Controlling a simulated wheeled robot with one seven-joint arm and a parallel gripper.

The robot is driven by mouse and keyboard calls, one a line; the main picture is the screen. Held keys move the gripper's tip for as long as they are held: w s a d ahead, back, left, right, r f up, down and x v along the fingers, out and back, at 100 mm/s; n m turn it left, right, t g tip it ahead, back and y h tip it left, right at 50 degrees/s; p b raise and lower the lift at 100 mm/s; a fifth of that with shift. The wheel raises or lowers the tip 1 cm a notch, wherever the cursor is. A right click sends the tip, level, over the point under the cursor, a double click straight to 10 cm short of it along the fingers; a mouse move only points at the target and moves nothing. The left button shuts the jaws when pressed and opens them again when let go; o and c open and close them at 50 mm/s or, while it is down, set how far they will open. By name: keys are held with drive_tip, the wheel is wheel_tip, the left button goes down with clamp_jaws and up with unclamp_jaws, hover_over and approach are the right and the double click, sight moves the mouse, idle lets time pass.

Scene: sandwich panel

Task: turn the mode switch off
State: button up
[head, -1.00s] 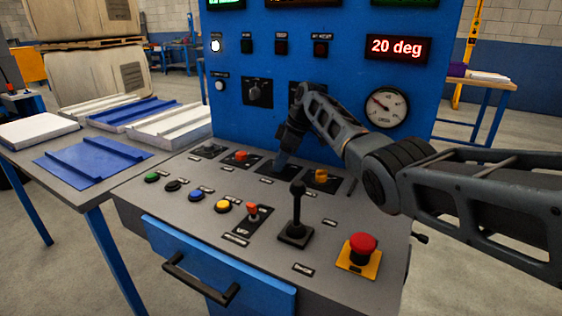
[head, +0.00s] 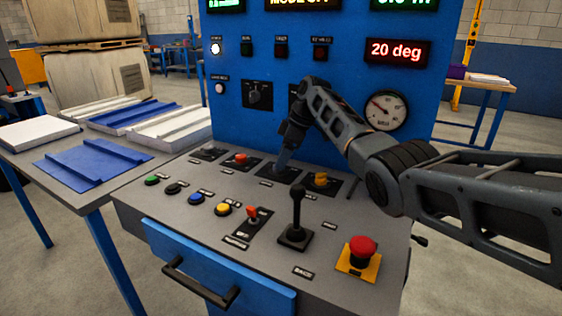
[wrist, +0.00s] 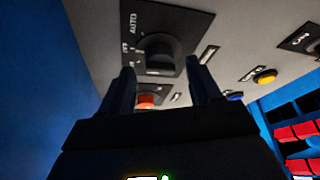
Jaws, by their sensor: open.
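The mode switch (wrist: 158,48) is a dark rotary knob on a black plate, seen in the wrist view with an AUTO label and a smaller, blurred label beside it. The knob's exact setting is unclear.
A black joystick (head: 297,215), an orange-red toggle (head: 253,213) and a red emergency button (head: 361,250) stand nearer. The blue upright panel (head: 340,70) rises behind.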

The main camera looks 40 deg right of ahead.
drive_tip(key=shift+v, duration=2.65)
wheel_tip(320, 180, up, 21)
drive_tip(key=p, duration=2.1)
drive_tip(key=shift+r+p, duration=0.2)
drive_tip(key=shift+p, duration=0.15)
